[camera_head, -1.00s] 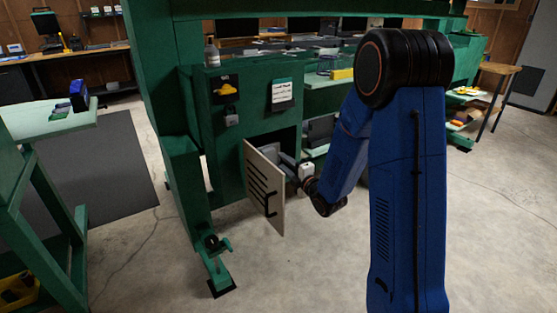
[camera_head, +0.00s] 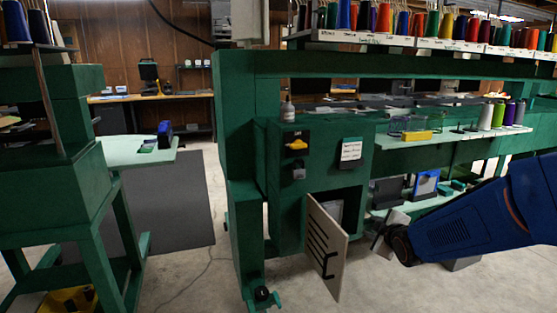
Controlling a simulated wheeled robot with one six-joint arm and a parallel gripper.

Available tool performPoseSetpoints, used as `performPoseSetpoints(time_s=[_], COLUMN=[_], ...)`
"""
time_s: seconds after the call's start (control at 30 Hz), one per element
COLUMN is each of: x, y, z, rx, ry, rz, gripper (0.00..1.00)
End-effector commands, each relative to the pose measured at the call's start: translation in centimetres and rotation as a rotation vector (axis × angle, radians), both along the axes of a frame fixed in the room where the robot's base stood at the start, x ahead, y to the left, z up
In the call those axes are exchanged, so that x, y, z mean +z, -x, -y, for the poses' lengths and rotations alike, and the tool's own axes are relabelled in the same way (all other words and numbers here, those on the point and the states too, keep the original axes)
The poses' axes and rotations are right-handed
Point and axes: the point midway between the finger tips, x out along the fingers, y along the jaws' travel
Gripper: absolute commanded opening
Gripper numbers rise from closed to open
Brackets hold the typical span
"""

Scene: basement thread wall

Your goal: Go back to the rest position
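My blue arm comes in from the right edge, and its dark round wrist joint is low in the picture, right of the cabinet. A small grey and dark shape beside that joint seems to be my gripper (camera_head: 382,232). It is too small and unclear to tell whether its fingers are open or shut, or whether it holds anything. It is apart from the open cabinet door (camera_head: 326,248), a pale panel with black bars. The green cabinet (camera_head: 290,215) behind the door has a dark opening, partly hidden by the door.
Right of the cabinet are a pale green shelf (camera_head: 455,134) with thread cones and a lower shelf with a blue-framed item (camera_head: 426,185). A green-framed table (camera_head: 135,152) stands left.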

Motion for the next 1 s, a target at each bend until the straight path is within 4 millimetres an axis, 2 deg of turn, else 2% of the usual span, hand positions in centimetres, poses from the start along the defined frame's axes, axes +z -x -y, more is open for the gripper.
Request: performPoseSetpoints(time_s=[0.1,0.27,0.43,0.9,1.0], x=[1.1,1.8,2.4,2.7,2.6], y=[3.1,7.5,12.8,29.3,32.1], z=[0.4,0.9,1.1,-0.3,-0.7], rx=[-0.082,-0.2,-0.329,-0.685,-0.743], ry=[-0.081,-0.196,-0.32,-0.636,-0.678], rz=[-0.069,-0.168,-0.271,-0.547,-0.593], gripper=[0.32,0.32,0.32,0.32,0.32])
